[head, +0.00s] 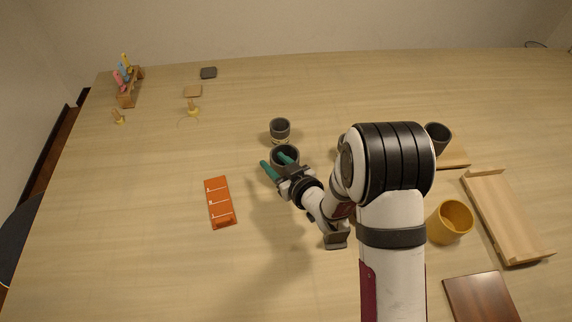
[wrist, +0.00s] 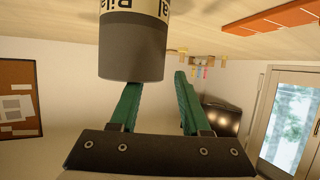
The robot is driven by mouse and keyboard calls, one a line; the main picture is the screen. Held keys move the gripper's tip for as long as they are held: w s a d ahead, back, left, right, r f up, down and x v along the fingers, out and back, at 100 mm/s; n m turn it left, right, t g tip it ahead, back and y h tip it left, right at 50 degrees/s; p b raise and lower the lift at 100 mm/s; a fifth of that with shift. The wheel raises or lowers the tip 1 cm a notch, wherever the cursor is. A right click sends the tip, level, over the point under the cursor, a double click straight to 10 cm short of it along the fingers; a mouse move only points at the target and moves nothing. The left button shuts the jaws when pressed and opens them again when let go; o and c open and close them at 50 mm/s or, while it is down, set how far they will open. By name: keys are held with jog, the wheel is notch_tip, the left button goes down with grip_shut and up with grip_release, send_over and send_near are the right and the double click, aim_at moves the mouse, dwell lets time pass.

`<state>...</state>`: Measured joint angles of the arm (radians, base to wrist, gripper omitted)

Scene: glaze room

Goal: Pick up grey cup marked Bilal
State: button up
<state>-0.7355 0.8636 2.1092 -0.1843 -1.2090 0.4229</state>
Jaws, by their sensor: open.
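A dark grey cup with a cream label reading "Bilal" (wrist: 132,50) is close up in the wrist view, upside down in the picture and cut off by the top edge. In the head view the cup nearest my gripper (head: 289,151) appears to be this one; its label does not show there. My gripper (head: 272,161) is open, with two green fingers. One finger overlaps the cup in the head view, and the other is apart to its left. In the wrist view the cup covers one fingertip. I cannot tell whether that finger touches it. The cup is not between the fingers.
Another grey cup with a cream label (head: 280,128) stands just behind. An orange marked board (head: 219,202) lies to the left. A yellow cup (head: 449,223), a wooden tray (head: 507,217) and a dark cup (head: 437,136) are at right. The left foreground table is clear.

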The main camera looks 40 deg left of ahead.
grip_shut()
jog(key=shift+w+f, duration=0.1)
dwell(1.3)
